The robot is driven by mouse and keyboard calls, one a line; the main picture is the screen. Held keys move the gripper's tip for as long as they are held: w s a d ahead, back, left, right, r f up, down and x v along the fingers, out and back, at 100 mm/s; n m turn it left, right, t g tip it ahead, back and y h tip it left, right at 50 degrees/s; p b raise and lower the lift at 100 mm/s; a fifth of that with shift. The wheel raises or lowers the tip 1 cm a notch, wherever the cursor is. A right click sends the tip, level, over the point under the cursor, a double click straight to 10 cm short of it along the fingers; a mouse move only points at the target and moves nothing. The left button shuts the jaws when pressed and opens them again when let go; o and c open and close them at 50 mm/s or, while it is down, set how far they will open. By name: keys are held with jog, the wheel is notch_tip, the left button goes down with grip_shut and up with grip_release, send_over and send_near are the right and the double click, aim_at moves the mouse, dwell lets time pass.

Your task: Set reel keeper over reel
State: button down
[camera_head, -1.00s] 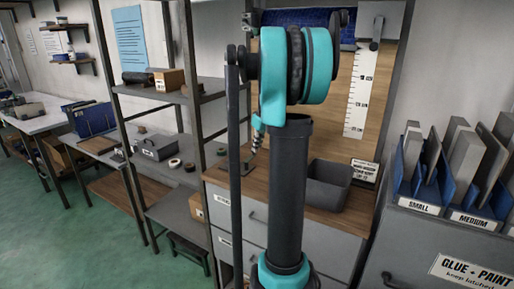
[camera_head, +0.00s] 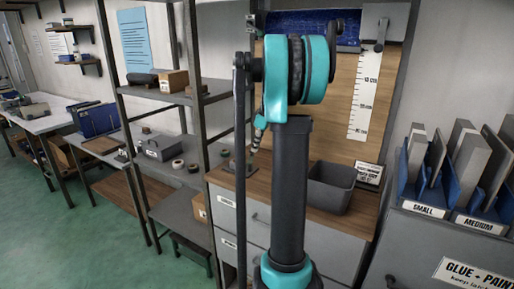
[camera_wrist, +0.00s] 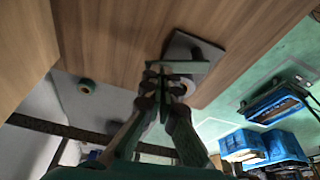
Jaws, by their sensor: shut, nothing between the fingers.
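My gripper (camera_wrist: 164,98) shows in the wrist view with its fingers together, close to a pale green flat bar (camera_wrist: 192,67). The bar lies across the picture just beyond the fingertips; I cannot tell whether it is the reel keeper or whether the fingers touch it. A whitish round piece (camera_wrist: 186,88), perhaps the reel, shows partly behind the fingers. A grey square plate (camera_wrist: 212,49) lies beyond on the wooden top. In the head view a small stand with a dark plate (camera_head: 240,168) is on the worktop, and my arm hides the gripper.
A grey open bin (camera_head: 333,188) stands on the wooden worktop (camera_head: 262,182). Shelving with a grey box (camera_head: 161,148) and tape rolls (camera_head: 178,164) is at left. Blue racks (camera_head: 428,185) stand at right.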

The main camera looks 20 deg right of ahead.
jog(key=shift+w+a+n, duration=0.25)
jog(key=shift+a+n, duration=0.05)
jog(key=shift+n, duration=0.5)
jog(key=shift+w+a+n+g+y, duration=0.2)
jog(key=shift+a+n+g+y, duration=0.15)
jog(key=shift+n, duration=0.35)
jog(key=shift+w+a+n+g, duration=0.15)
jog(key=shift+a+n+g, duration=0.1)
jog(key=shift+n, duration=0.45)
jog(key=shift+w+a+n+g, duration=0.15)
jog(key=shift+a+n+g, duration=0.1)
jog(key=shift+n, duration=0.45)
jog(key=shift+w+a+n+g, duration=0.2)
jog(key=shift+a+n, duration=0.4)
jog(key=shift+n, duration=0.6)
jog(key=shift+a, duration=0.4)
dwell(0.6)
